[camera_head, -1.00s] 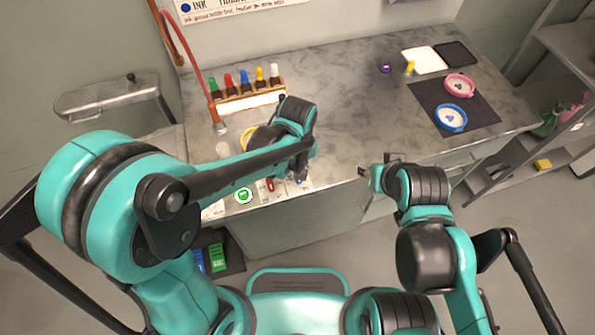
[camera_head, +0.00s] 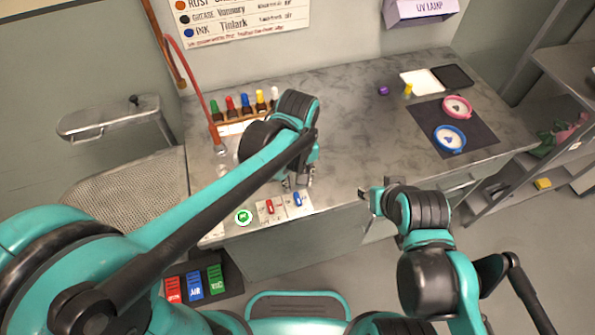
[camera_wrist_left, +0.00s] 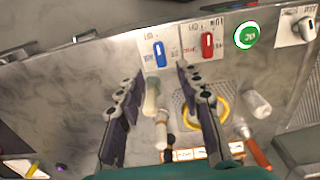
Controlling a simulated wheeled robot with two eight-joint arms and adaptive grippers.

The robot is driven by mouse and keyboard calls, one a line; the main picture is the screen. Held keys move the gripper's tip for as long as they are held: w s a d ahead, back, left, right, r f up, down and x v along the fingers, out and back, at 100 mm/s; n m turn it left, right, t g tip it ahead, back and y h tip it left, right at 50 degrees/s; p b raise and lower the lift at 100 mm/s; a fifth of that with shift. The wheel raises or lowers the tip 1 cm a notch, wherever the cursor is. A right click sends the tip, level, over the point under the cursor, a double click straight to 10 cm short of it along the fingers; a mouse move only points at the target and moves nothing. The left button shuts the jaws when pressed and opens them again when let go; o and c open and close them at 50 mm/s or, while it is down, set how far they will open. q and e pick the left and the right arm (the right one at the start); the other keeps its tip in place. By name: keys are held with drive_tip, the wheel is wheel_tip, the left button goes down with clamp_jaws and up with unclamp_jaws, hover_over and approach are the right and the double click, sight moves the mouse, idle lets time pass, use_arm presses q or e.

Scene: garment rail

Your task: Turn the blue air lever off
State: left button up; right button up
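The blue lever (camera_head: 297,199) sits on a white labelled plate at the bench's front edge, right of the red lever (camera_head: 269,206). In the left wrist view the blue lever (camera_wrist_left: 159,54) stands clear beyond my fingertips, with the red lever (camera_wrist_left: 207,45) to its right. My left gripper (camera_head: 295,182) is just behind the blue lever in the head view. The left wrist view shows its two fingers (camera_wrist_left: 158,76) spread, with nothing between the tips. My right gripper (camera_head: 366,203) is beside the bench front, away from the levers; its finger opening is unclear.
A green button (camera_head: 244,217) is left of the levers. Several coloured bottles stand in a rack (camera_head: 240,127) behind my left gripper. Coloured pedals (camera_head: 195,284) are on the floor. The bench middle is clear.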

use_arm(q)
wheel_tip(320, 180, up, 4)
drive_tip(key=shift+r, duration=0.1)
drive_tip(key=shift+a, duration=0.1)
idle(0.5)
drive_tip(key=s+a+m+t, duration=0.2)
drive_tip(key=a+t, duration=0.1)
drive_tip(key=a, duration=0.5)
drive_tip(key=s+a+m+t, duration=0.1)
drive_tip(key=s+a+t, duration=0.2)
drive_tip(key=a, duration=0.6)
drive_tip(key=shift+s+m+t, duration=0.35)
drive_tip(key=shift+m+t, duration=0.05)
drive_tip(key=shift+t, duration=0.2)
drive_tip(key=shift+a, duration=0.1)
idle(0.5)
